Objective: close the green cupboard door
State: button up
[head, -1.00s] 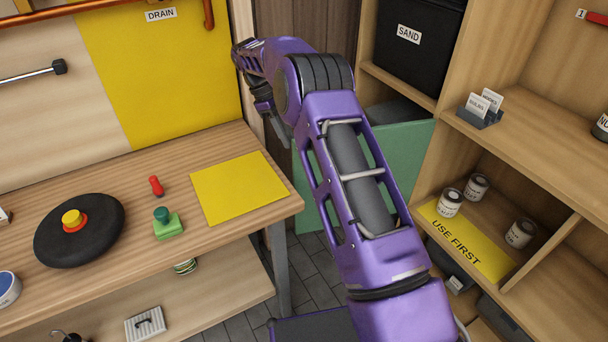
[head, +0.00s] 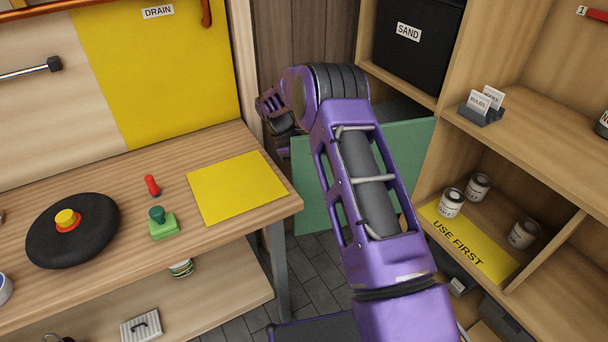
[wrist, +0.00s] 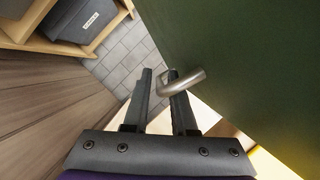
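The green cupboard door (head: 405,150) stands swung open beside the shelving, partly hidden behind my arm in the head view. In the wrist view the door (wrist: 245,60) fills the upper right as a dark green panel. Its grey metal handle (wrist: 186,82) sticks out from the panel by the tip of my gripper's right finger and overlaps it. My gripper (wrist: 160,88) is open, with a gap between its two fingertips. Whether the finger touches the handle I cannot tell. In the head view the fingers are not clear behind my forearm.
A workbench (head: 120,170) is on the left, holding a black disc with a yellow and red knob (head: 72,230). A shelf unit (head: 480,60) with cans and a black SAND bin (head: 420,45) is on the right. Grey floor tiles (head: 315,270) show between them.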

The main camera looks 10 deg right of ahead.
grip_shut()
dwell(1.4)
